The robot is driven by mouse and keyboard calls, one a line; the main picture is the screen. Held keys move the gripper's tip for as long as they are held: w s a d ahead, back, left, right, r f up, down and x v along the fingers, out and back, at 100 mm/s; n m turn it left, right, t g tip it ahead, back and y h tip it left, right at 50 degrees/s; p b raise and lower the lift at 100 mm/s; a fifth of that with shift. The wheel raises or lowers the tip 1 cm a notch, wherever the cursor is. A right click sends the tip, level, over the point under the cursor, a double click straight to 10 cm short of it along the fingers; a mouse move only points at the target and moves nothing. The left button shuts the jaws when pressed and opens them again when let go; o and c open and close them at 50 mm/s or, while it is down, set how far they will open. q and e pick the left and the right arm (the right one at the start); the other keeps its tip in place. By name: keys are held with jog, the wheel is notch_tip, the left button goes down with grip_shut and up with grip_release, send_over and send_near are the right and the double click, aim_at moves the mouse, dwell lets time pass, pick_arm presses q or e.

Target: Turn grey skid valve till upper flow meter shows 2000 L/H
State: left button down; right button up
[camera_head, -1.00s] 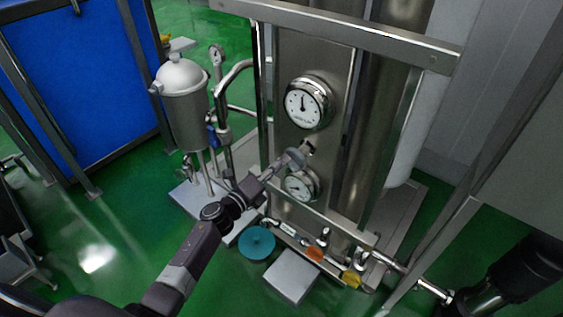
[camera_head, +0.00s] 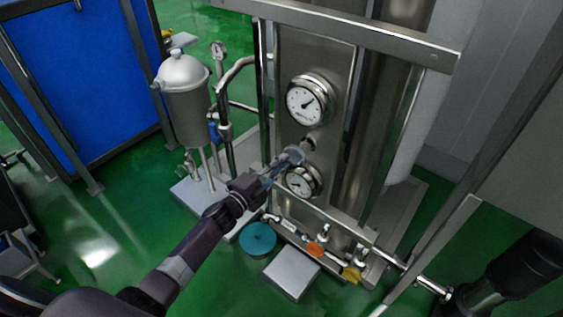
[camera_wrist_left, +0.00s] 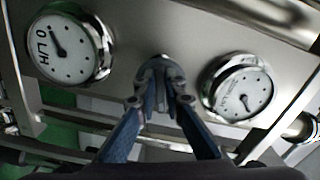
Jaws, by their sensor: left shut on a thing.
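The grey skid valve (camera_head: 309,142) is a small knob on the steel panel, between two round white dials. The upper flow meter (camera_head: 306,102) is above it, and its needle points up and to the right; its numbers are too small to read. The lower dial (camera_head: 299,181) is partly behind my gripper. My left gripper (camera_head: 297,154) is shut on the valve. In the left wrist view, the fingers (camera_wrist_left: 160,88) close around the valve, with one dial (camera_wrist_left: 70,48) at left and another (camera_wrist_left: 240,91) at right. My right gripper is out of view.
A steel frame bar (camera_head: 345,32) crosses above the panel. Pipes with an orange handle (camera_head: 315,250) and a yellow handle (camera_head: 351,275) run below. A grey vessel (camera_head: 184,90) stands left of the panel. Green floor is open at lower left.

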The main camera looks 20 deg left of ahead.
pick_arm(q)
jog(key=shift+f+n, duration=0.1)
jog(key=shift+n, duration=0.2)
jog(key=c, duration=2)
grip_release()
jog(key=v, duration=1.2)
